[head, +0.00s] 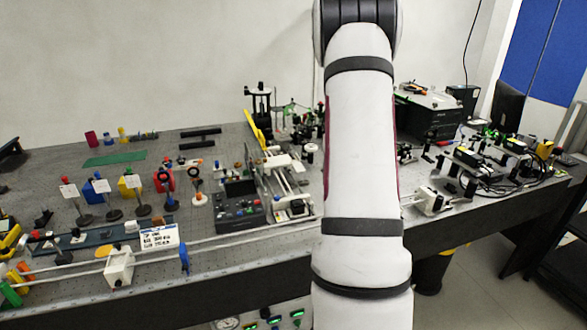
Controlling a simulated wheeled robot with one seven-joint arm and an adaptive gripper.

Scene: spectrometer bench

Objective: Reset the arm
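My white arm with dark bands rises through the middle of the head view, from the bottom edge to the top edge. It stands in front of the bench and hides part of it. My gripper is not in the frame, so its state and anything in it cannot be seen.
A long grey optical bench (120,226) crosses the view, crowded with mounts and small parts. A dark control box (238,208) sits left of my arm. A black instrument (430,108) stands at the back right. A dark bin (432,275) is on the floor, with open floor to its right.

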